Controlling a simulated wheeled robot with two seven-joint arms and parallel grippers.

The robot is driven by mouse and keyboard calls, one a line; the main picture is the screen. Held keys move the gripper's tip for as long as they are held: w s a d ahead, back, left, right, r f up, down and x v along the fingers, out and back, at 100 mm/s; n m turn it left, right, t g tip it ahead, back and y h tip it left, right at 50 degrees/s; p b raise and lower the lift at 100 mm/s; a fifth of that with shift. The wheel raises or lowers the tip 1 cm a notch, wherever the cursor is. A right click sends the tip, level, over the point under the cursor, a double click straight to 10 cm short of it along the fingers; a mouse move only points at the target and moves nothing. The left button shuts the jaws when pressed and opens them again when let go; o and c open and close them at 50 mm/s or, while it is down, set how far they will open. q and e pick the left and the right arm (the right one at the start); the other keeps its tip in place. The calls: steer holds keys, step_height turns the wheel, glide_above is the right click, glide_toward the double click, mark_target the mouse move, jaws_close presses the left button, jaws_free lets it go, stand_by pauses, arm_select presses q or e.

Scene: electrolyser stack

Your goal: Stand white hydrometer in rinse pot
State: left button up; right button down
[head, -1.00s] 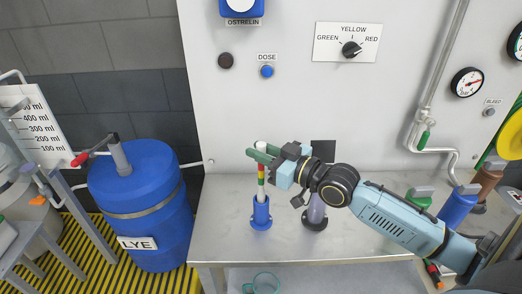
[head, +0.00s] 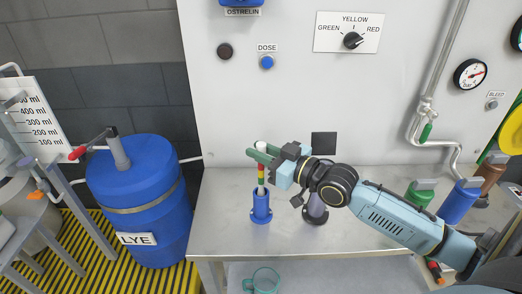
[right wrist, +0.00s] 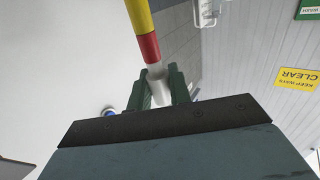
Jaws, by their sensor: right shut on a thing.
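My right gripper (head: 262,155) is shut on the white upper end of the hydrometer (head: 261,172), a banded rod. The rod stands upright, with red and yellow bands below my fingers. Its lower end meets the mouth of a blue pot (head: 261,209) with a flanged foot on the metal bench; how deep it sits inside is hidden. In the right wrist view the white end (right wrist: 158,88) lies between my green fingers, with red and yellow bands beyond. I cannot tell whether this blue pot is the rinse pot. My left gripper is out of view.
A greyish-purple vessel (head: 316,209) stands partly behind my right arm. Green (head: 419,194), blue (head: 460,202) and brown (head: 491,174) containers stand to the right. A blue LYE drum (head: 140,205) is left of the bench (head: 225,237). The bench's front left is clear.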

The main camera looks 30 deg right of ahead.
steer(key=shift+f+b, duration=0.45)
steer(key=shift+f, duration=0.3)
steer(key=c, duration=1.2)
jaws_free()
steer(key=shift+s, duration=0.1)
steer(key=v, duration=1.3)
steer(key=shift+p, duration=0.3)
steer(key=shift+s+d, duration=0.1)
